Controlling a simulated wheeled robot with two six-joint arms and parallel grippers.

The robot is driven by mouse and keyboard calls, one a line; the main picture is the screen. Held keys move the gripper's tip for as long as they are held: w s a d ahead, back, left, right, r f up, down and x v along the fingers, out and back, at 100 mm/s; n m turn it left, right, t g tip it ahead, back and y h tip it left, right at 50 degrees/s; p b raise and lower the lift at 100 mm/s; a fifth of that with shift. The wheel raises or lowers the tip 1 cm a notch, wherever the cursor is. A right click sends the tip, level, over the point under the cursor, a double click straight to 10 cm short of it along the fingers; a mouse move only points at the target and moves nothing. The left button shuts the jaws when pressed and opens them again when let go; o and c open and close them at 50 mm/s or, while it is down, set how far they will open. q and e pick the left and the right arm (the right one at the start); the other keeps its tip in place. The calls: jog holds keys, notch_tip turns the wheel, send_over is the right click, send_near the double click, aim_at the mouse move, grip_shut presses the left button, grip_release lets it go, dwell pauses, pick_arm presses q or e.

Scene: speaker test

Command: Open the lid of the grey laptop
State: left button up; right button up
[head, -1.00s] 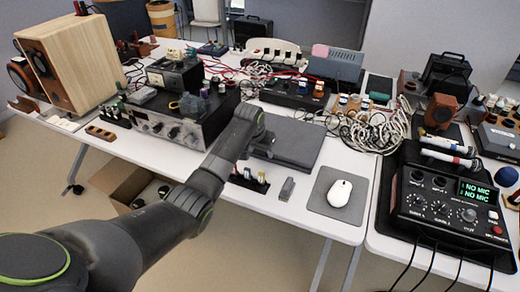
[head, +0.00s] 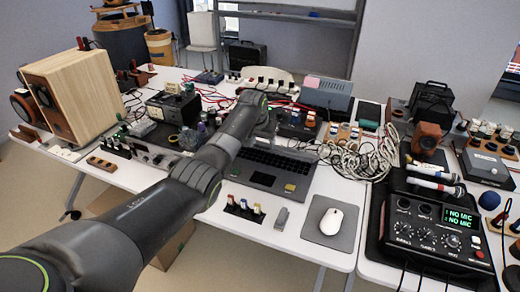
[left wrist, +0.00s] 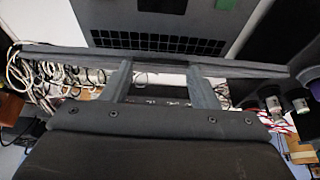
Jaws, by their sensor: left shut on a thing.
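The grey laptop (head: 240,176) lies on the white table with its keyboard (head: 275,160) and palm rest uncovered in the head view. Its lid is raised, but my left arm hides much of it there. In the left wrist view, the lid (left wrist: 245,68) shows nearly edge-on as a thin dark bar, with the keyboard (left wrist: 160,42) beyond it. My left gripper (head: 268,128) is at the raised lid's edge, shut on it; its two fingers (left wrist: 160,75) meet the bar in the left wrist view. My right gripper is not in view.
A mouse (head: 331,221) on a grey pad (head: 318,237) lies right of the laptop. Tangled white cables (head: 360,155) lie behind right. A small rack of plugs (head: 243,208) stands in front, a wooden speaker (head: 75,90) at far left, a mixer (head: 425,228) at right.

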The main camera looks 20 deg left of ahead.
pick_arm(q)
jog(key=shift+w+r, duration=0.3)
jog(key=shift+w, duration=0.05)
jog(key=o, duration=1.1)
jog(key=shift+w+f, duration=0.1)
jog(key=o, duration=0.3)
jog(key=shift+w+d+f, duration=0.1)
jog(key=shift+f, duration=0.1)
